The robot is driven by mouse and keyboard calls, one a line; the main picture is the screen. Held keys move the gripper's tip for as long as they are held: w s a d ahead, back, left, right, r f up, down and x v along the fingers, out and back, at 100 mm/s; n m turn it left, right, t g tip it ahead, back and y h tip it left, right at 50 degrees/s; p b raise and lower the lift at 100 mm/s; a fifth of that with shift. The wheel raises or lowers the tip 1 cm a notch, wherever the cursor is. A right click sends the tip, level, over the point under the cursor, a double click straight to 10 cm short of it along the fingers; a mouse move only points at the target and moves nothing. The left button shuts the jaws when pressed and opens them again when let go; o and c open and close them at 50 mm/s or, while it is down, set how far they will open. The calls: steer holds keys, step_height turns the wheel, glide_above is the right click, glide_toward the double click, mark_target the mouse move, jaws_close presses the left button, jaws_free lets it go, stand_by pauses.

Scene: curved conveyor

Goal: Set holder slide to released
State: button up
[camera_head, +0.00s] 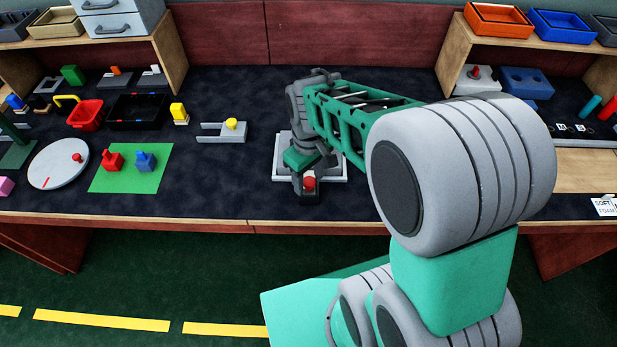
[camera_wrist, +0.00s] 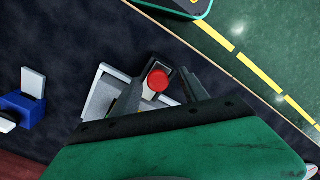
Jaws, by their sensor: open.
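A pale square fixture (camera_head: 336,172) sits near the front edge of the table. A small dark block with a round red knob (camera_head: 309,182) is at its front side and looks like the holder slide. My gripper (camera_head: 306,170) is low over it. In the wrist view the red knob (camera_wrist: 158,81) shows between the two spread fingers of my gripper (camera_wrist: 158,88), with gaps at its sides. The fingers are open and hold nothing. My arm and gripper hide much of the fixture, and I cannot read any slide position marking.
A grey channel piece with a yellow knob (camera_head: 231,125) stands to the left. A green plate (camera_head: 125,181) with red and blue blocks lies farther left, beside a white disc (camera_head: 57,165). In the wrist view a blue block (camera_wrist: 27,104) stands off left. Dark table around the fixture is clear.

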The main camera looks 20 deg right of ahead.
mark_target(310, 185)
step_height(310, 185, up, 8)
steer(key=shift+f, duration=0.25)
steer(key=shift+w+m, duration=0.35)
steer(key=shift+m, duration=0.45)
steer(key=shift+s+f+m, duration=0.4)
steer(key=shift+f, duration=0.25)
steer(key=shift+s+f+m, duration=0.4)
steer(key=shift+f, duration=0.2)
steer(key=s+r+m+t+p, duration=0.2)
steer(key=s+r+t, duration=0.1)
steer(key=s+r, duration=0.2)
steer(key=shift+s+d+r, duration=0.2)
steer(key=shift+d+r, duration=0.1)
steer(key=shift+r, duration=0.65)
